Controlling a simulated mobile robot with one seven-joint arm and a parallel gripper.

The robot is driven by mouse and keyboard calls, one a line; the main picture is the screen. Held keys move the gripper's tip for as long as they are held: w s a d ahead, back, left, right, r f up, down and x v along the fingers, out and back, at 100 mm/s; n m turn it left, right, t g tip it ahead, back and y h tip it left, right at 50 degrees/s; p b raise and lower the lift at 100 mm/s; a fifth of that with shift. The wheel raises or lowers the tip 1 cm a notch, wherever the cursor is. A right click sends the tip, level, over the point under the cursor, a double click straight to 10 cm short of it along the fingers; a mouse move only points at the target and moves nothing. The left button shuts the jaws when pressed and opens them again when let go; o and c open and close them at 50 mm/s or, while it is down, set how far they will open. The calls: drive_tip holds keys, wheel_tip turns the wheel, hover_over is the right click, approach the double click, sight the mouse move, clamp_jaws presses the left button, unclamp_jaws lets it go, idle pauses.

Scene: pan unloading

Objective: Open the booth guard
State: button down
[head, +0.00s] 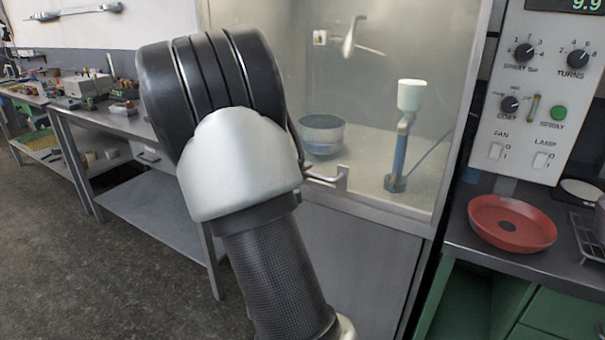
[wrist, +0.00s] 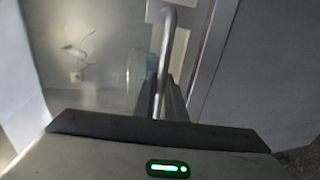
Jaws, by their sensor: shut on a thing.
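The booth guard (head: 375,100) is a clear pane across the front of the booth. Its metal handle (head: 342,179) sticks out near the pane's lower edge, just right of my arm. The handle also shows in the wrist view as a bent grey bar (wrist: 165,45) running down between my fingers. My gripper (wrist: 165,98) is shut on this bar. In the head view my arm hides the gripper and part of the handle.
Inside the booth are a dark round pot (head: 322,135), a blue stand with a white cup (head: 410,96) and a spray nozzle (head: 351,38). A control panel (head: 535,100) and red pan (head: 511,224) are at right. A workbench (head: 120,125) runs along the left.

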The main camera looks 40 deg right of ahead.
sight(312, 17)
wheel_tip(312, 17, up, 37)
drive_tip(key=p, duration=1.2)
drive_tip(key=shift+r+p, duration=0.2)
drive_tip(key=shift+p, duration=0.15)
drive_tip(key=c, duration=1.8)
unclamp_jaws()
drive_tip(key=shift+a, duration=0.1)
drive_tip(key=v, duration=1.7)
drive_tip(key=shift+s+a+f+b, duration=0.1)
drive_tip(key=shift+s+b, duration=0.1)
drive_tip(key=shift+b, duration=0.1)
